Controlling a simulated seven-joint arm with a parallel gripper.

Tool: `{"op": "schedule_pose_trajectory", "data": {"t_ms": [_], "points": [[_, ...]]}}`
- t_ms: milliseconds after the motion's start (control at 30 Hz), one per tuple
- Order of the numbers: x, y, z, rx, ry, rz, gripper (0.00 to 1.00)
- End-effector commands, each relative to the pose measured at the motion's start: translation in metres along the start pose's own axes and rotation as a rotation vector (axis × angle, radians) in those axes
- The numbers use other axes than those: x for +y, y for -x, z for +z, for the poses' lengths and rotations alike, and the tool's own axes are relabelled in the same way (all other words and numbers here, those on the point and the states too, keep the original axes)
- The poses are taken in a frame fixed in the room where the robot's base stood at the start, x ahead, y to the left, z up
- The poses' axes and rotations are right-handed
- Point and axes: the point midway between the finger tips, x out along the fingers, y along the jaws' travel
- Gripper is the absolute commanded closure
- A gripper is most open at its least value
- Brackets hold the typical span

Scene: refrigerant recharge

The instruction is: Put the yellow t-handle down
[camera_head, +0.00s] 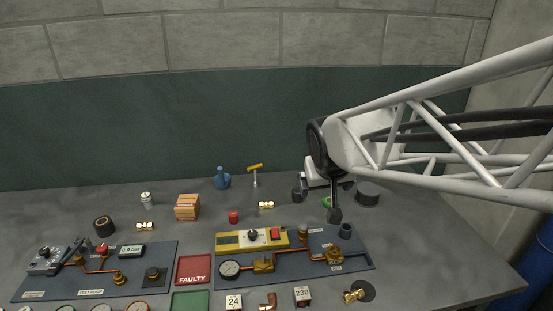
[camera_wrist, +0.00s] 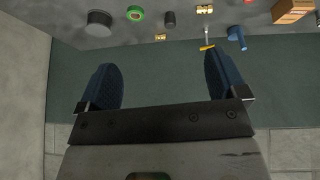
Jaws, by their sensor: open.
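The yellow t-handle (camera_head: 255,169) stands upright near the back of the table, with its yellow bar on top of a metal stem. It also shows upside down in the wrist view (camera_wrist: 207,46), close in the picture to the right finger's tip. My gripper (camera_wrist: 160,62) is open, with its two blue fingers wide apart and nothing between them. It is to the right of the t-handle in the head view, where my own arm partly hides it. The t-handle is out of its grasp.
A blue bottle-like object (camera_head: 222,178) stands left of the t-handle, and a brass fitting (camera_head: 266,205) lies in front of it. An orange box (camera_head: 187,206) and a red cap (camera_head: 233,216) are nearby. Two panels with gauges and pipes fill the front. The green wall closes the back.

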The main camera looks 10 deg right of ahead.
Motion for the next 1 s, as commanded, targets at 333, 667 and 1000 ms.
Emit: {"op": "schedule_pose_trajectory", "data": {"t_ms": [333,667,1000], "points": [[-0.001,0.06,0.13,-0.218,-0.026,-0.046,0.09],[-0.004,0.074,0.172,-0.292,-0.028,-0.073,0.09],[-0.004,0.074,0.171,-0.291,-0.028,-0.073,0.09]]}}
